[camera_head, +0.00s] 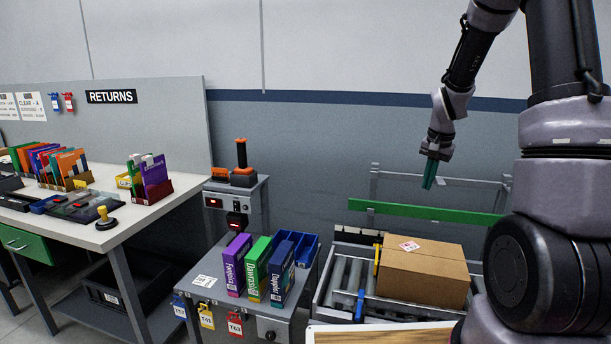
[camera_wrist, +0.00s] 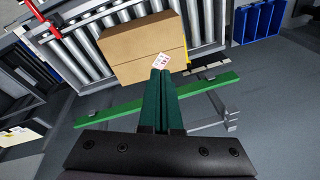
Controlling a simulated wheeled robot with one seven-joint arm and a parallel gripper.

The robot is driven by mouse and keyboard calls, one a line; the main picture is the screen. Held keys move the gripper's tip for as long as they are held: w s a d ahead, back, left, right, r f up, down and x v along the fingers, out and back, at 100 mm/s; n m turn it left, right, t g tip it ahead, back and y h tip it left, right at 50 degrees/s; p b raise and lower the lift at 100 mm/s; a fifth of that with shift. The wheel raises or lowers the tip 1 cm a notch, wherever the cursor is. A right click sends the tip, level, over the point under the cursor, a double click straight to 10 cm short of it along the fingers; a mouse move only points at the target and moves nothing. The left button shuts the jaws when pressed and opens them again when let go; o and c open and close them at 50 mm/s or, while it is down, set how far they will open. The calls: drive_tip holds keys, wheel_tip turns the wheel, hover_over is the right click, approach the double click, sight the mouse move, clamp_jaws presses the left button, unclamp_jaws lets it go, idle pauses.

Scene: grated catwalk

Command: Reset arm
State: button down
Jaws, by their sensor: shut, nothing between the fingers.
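My gripper (camera_head: 430,173) hangs from my raised arm at the upper right of the head view, pointing down above the green rail (camera_head: 430,212) of the roller conveyor. Its green fingers are shut together with nothing between them. In the wrist view my gripper (camera_wrist: 160,72) shows at the centre, fingertips overlapping the view of the cardboard box (camera_wrist: 140,48). The box (camera_head: 425,272) sits on the conveyor, apart from the gripper, with a small red and white label on top.
A grey stand (camera_head: 205,282) holds purple, green and blue boxes beside a blue bin (camera_head: 306,246). A returns table (camera_head: 100,232) with books and a stamp (camera_head: 103,217) is at left. A wooden-topped surface (camera_head: 385,334) is in front. Air around the gripper is clear.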

drive_tip(key=s+a+r+n+t, duration=0.1)
drive_tip(key=s+a+r, duration=0.2)
drive_tip(key=s+r, duration=0.4)
drive_tip(key=s+a+r+n+t, duration=0.1)
drive_tip(key=s+a+r+t, duration=0.2)
drive_tip(key=r, duration=0.7)
drive_tip(key=s+a+r+y, duration=0.1)
drive_tip(key=s+a+r, duration=0.1)
drive_tip(key=s, duration=0.5)
drive_tip(key=s+a+r+n, duration=0.1)
drive_tip(key=s+a+r, duration=0.1)
drive_tip(key=s, duration=0.6)
drive_tip(key=shift+s+a+r+n+t+y, duration=0.15)
drive_tip(key=shift+r+n+t+y, duration=0.2)
drive_tip(key=shift+r, duration=0.4)
